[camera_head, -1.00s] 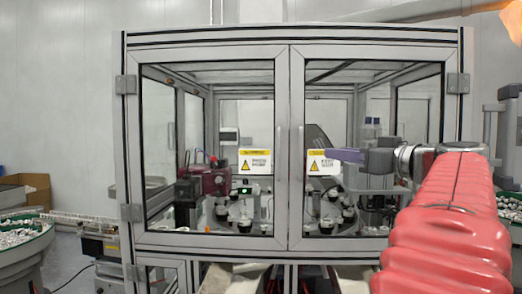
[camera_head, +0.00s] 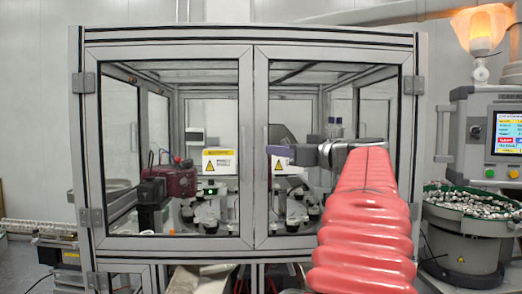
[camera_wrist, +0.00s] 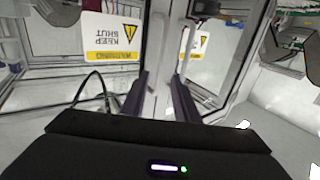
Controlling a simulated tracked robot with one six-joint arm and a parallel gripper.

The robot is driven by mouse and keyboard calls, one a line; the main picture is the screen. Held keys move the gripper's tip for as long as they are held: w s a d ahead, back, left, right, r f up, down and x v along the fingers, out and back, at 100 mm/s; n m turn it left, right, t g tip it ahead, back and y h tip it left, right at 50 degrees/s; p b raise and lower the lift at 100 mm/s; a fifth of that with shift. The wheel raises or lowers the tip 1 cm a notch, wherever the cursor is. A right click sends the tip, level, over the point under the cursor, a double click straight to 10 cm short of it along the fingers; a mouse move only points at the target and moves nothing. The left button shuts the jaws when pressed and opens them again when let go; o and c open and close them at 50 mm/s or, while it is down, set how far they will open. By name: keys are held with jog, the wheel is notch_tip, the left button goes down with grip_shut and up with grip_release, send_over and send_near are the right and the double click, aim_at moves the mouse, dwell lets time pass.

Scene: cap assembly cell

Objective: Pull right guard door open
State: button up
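The right guard door (camera_head: 408,150) is a grey-framed clear panel and looks closed, level with the left guard door (camera_head: 90,150). It carries a yellow-and-white warning label (camera_head: 290,152), partly covered by my gripper (camera_head: 272,154). The purple fingers lie in front of the door near its left edge, by the middle stile. In the wrist view my gripper (camera_wrist: 160,92) shows two dark fingers apart, with a gap between them. A pale upright bar (camera_wrist: 158,60) lies beyond and in line with this gap. I cannot tell whether the fingers touch it.
Behind the glass are a dark red device (camera_head: 170,184) and several small dark-and-white fixtures. A control panel (camera_head: 489,137) and a feeder bowl (camera_head: 470,240) with metal parts stand to the right. A conveyor (camera_head: 38,228) runs at the left.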

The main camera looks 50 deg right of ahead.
jog(key=shift+x, duration=2.6)
grip_shut()
